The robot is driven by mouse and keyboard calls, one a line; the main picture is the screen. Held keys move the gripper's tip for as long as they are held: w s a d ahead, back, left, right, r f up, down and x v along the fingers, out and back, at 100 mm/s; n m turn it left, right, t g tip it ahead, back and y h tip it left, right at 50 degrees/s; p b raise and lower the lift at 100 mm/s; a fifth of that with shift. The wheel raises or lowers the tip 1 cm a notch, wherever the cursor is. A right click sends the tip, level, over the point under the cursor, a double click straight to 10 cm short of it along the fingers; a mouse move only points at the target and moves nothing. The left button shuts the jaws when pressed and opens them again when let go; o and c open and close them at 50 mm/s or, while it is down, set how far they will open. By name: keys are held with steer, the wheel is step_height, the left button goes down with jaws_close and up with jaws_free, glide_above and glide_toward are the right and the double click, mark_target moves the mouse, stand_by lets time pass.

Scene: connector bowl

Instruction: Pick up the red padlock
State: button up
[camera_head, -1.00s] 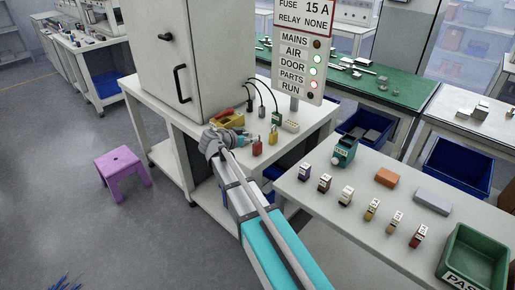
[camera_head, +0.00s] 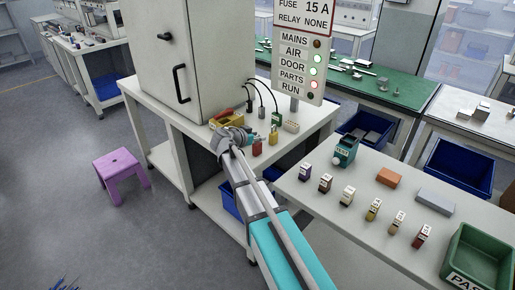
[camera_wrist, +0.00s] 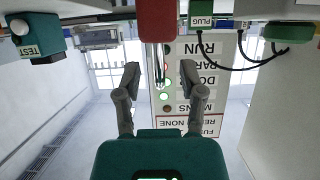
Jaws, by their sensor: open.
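The red padlock (camera_head: 257,148) stands on the white bench, to the right of my gripper (camera_head: 246,138) in the head view. In the wrist view, which is upside down, the red padlock body (camera_wrist: 157,19) is at the top middle, with its metal shackle pointing down the picture. My gripper (camera_wrist: 158,70) is open, one finger on each side of the shackle in that picture. I see no contact, and the exact depth between fingers and shackle is hard to tell. A yellow padlock (camera_head: 273,135) stands just right of the red one.
A yellow-and-red item (camera_head: 227,118) lies behind my gripper. A green plug (camera_head: 276,118), with cables near it, is close behind the padlocks; it also shows in the wrist view (camera_wrist: 202,13). The cabinet (camera_head: 170,60) and sign panel (camera_head: 300,55) rise behind. A teal tester (camera_head: 345,150) stands on the right table.

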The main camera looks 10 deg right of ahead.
jaws_close()
steer(key=shift+r, duration=0.2)
stand_by(0.5)
step_height(320, 180, up, 2)
steer(key=shift+p, duration=1.25)
steer(key=s+a+r+p, duration=0.3)
steer(key=s+r+p, duration=0.7)
steer(key=s, duration=0.3)
steer(key=shift+s+a+r+p, duration=0.3)
